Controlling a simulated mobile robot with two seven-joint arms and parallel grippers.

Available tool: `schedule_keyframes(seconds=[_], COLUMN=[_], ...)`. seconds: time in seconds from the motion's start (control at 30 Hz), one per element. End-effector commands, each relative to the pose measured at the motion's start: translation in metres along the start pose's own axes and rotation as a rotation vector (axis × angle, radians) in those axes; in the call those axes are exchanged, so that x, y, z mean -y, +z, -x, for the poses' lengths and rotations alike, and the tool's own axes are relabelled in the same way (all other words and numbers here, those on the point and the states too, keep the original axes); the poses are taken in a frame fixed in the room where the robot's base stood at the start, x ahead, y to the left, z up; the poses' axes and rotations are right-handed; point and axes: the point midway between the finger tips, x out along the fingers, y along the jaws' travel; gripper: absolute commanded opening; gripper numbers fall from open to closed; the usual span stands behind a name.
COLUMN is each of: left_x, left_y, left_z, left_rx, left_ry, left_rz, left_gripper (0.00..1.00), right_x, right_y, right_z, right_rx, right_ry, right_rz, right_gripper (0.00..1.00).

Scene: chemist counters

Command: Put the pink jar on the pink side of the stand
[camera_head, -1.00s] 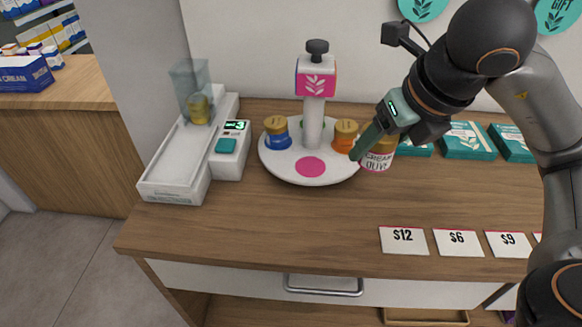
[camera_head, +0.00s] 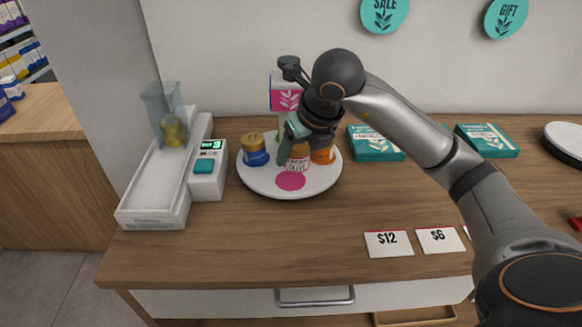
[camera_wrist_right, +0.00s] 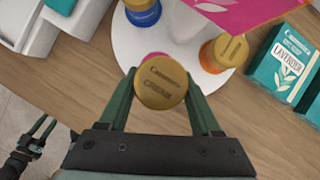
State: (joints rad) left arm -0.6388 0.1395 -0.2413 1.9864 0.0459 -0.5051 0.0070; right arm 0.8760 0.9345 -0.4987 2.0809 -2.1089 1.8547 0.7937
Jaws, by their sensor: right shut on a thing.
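My right gripper (camera_head: 292,148) is shut on the pink jar (camera_head: 298,160), whose label shows just below the fingers in the head view. In the right wrist view its gold lid (camera_wrist_right: 160,82) reads "cream" and sits between the two green fingers (camera_wrist_right: 160,90). The jar is over the front part of the round white stand (camera_head: 262,184), just behind the pink spot (camera_head: 291,181). I cannot tell whether it touches the stand. My arm hides much of the stand's post. My left gripper is not in the head view; part of a dark gripper (camera_wrist_right: 28,148) shows at the lower left of the wrist view.
A blue jar (camera_head: 256,158) stands on the stand's left side and an orange jar (camera_head: 322,155) on its right. Teal boxes (camera_head: 375,145) lie to the right. Price cards (camera_head: 389,243) lie along the front edge.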

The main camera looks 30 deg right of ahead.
Motion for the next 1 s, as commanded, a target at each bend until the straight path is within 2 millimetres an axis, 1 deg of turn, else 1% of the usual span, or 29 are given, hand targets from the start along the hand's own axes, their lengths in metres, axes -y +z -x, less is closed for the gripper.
schedule_keyframes(seconds=[0.03,0.2,0.3,0.4,0.47,0.57,0.77,0.9,0.93,1.0], left_x=[0.0,-0.001,-0.001,-0.001,-0.001,-0.002,-0.002,-0.002,-0.002,-0.003], left_y=[0.0,-0.002,-0.003,-0.003,-0.004,-0.004,-0.004,0.0,-0.001,-0.002], left_z=[0.0,-0.001,-0.001,-0.001,-0.001,-0.001,-0.001,-0.005,-0.004,-0.004], left_rx=[0.0,-0.004,-0.006,-0.007,-0.008,-0.009,-0.008,-0.006,-0.006,-0.005], left_ry=[0.001,0.002,0.003,0.003,0.004,0.005,0.005,0.006,0.007,0.008], left_rz=[0.0,0.0,-0.001,-0.001,-0.001,-0.001,-0.001,-0.002,-0.002,-0.002], left_gripper=[0.5,0.5,0.5,0.5,0.5,0.5,0.5,0.5,0.5,0.5], right_x=[-0.001,-0.002,-0.003,-0.002,-0.002,-0.002,-0.002,-0.002,-0.002,-0.002], right_y=[0.001,0.005,0.006,-0.003,-0.006,-0.007,-0.007,-0.009,-0.009,-0.008], right_z=[-0.008,-0.02,-0.034,-0.048,-0.053,-0.056,-0.056,-0.06,-0.06,-0.059], right_rx=[-0.002,0.0,-0.003,-0.004,-0.002,0.002,0.003,0.002,0.002,0.001], right_ry=[0.002,0.002,0.002,0.001,0.001,0.001,0.001,0.001,0.001,0.001], right_rz=[0.0,0.0,0.0,0.001,0.001,0.001,0.0,0.0,0.0,0.0], right_gripper=[0.0,0.0,0.0,0.0,0.0,0.0,0.0,0.0,0.66,0.74])
